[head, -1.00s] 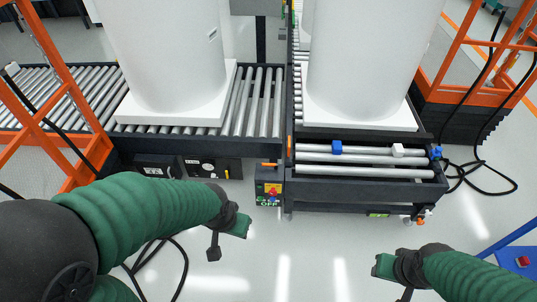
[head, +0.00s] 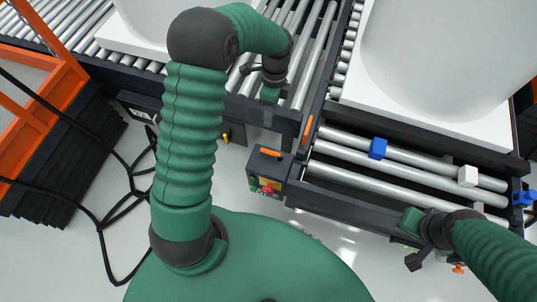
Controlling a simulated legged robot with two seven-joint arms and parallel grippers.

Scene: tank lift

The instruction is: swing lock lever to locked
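Two small orange parts could be the lock lever, and I cannot tell which: an orange bar (head: 270,153) on top of the control box, and an upright orange piece (head: 307,128) at the left end of the right conveyor frame. My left gripper (head: 269,94) points down over the left conveyor's front edge, above and apart from both. Its finger opening is not clear. My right gripper (head: 411,220) is at the right conveyor's front rail, and its opening is also unclear.
The control box (head: 267,174) has coloured buttons. White tanks on white bases stand on the left conveyor and the right conveyor (head: 385,180). A blue block (head: 377,149) and a white block (head: 467,176) sit on the right rollers. Black cables (head: 105,215) lie on the left floor.

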